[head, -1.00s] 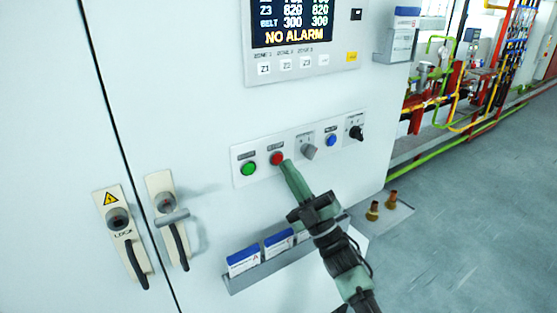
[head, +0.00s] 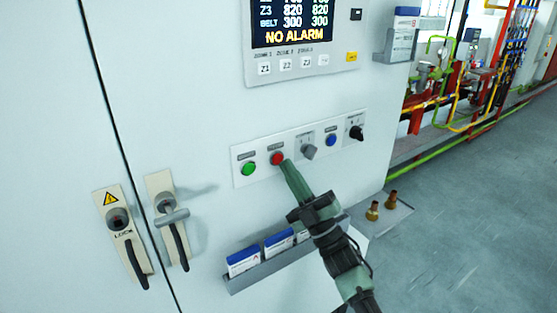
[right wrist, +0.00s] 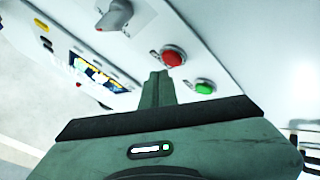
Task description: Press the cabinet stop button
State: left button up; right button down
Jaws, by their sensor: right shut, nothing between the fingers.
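The red stop button (head: 277,158) sits on the cabinet's white control strip, between the green button (head: 249,169) and a grey selector knob (head: 308,151). It also shows in the right wrist view (right wrist: 172,57), just beyond the fingertips. My right gripper (head: 287,165) is shut and empty, with its tips close beside the lower right of the red button. I cannot tell whether the tips touch it. The right wrist view shows the closed fingers (right wrist: 158,78) pointing toward the strip. My left gripper is not in view.
A blue button (head: 331,140) and a black knob (head: 356,132) are further right on the strip. A tray (head: 262,273) with blue-and-white boxes juts out below. Door handles (head: 170,215) are at left. The display (head: 292,22) above reads NO ALARM.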

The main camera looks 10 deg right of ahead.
jog(key=shift+w+a+b, duration=0.15)
jog(key=shift+w+b, duration=0.2)
jog(key=shift+w, duration=0.05)
jog(key=shift+w+a+b, duration=0.15)
jog(key=shift+w+b, duration=0.25)
jog(key=shift+b, duration=0.05)
dwell(0.7)
jog(key=shift+s, duration=0.1)
dwell(0.4)
jog(key=shift+s+d+p, duration=0.3)
jog(key=shift+s+p, duration=0.05)
jog(key=shift+s, duration=0.35)
jog(key=shift+s, duration=0.1)
jog(key=s, duration=0.1)
jog(key=s+d+p, duration=0.1)
jog(key=s, duration=0.2)
jog(key=shift+s+d+p, duration=0.25)
jog(key=shift+d+p, duration=0.1)
jog(key=shift+p, duration=0.05)
